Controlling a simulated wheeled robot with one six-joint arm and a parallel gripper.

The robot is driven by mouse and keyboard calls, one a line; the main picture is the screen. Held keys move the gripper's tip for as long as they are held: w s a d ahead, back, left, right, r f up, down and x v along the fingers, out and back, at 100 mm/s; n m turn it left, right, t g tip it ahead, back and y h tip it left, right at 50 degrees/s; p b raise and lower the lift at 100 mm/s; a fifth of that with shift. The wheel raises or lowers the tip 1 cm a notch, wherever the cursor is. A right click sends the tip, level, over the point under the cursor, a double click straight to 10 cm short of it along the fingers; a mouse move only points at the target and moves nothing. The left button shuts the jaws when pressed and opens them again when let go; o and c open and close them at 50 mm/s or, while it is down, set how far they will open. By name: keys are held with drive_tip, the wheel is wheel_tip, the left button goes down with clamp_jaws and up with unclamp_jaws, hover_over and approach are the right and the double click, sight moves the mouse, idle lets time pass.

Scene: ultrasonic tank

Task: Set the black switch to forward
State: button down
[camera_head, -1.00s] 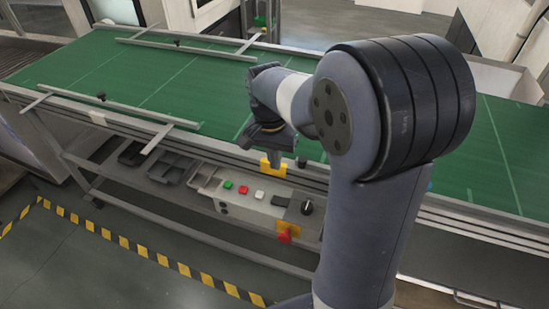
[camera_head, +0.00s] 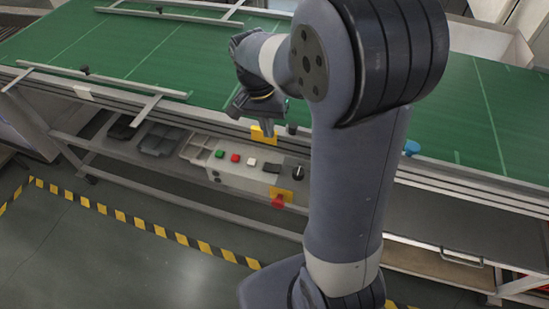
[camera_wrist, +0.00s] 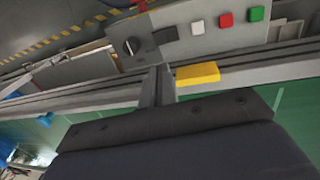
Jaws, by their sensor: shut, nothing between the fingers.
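The control box (camera_head: 225,176) under the conveyor edge has a black round knob (camera_head: 298,172) with a light mark at its right end. A flat black rectangular switch (camera_head: 271,168) sits beside it. In the wrist view the knob (camera_wrist: 131,45) and the black rectangular switch (camera_wrist: 165,36) lie beyond my fingertips. The knob's mark points roughly up in that view; I cannot read any labels. My gripper (camera_wrist: 157,72) is shut and empty, apart from both. In the head view my gripper (camera_head: 268,131) is by the conveyor's front rail, above the box.
Green (camera_head: 219,154), red (camera_head: 235,158) and white (camera_head: 252,162) buttons sit left of the black rectangular switch. A yellow block (camera_wrist: 198,73) is close beside my fingers at the rail. A red piece (camera_head: 278,201) on a yellow plate is below the knob. The green conveyor (camera_head: 150,50) lies behind.

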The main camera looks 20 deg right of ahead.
sight(276, 168)
drive_tip(key=f, duration=0.4)
drive_tip(key=d+f+p, duration=0.1)
drive_tip(key=f, duration=0.3)
drive_tip(key=s+f, duration=0.1)
drive_tip(key=f, duration=0.4)
drive_tip(key=shift+d+p, duration=0.25)
drive_tip(key=shift+p, duration=0.15)
drive_tip(key=shift+s+d+f+t+y+b, duration=0.15)
drive_tip(key=shift+s+f+t+y+b, duration=0.25)
drive_tip(key=shift+b, duration=0.55)
drive_tip(key=shift+r+p, duration=0.15)
drive_tip(key=shift+p, duration=0.15)
drive_tip(key=shift+w, duration=0.1)
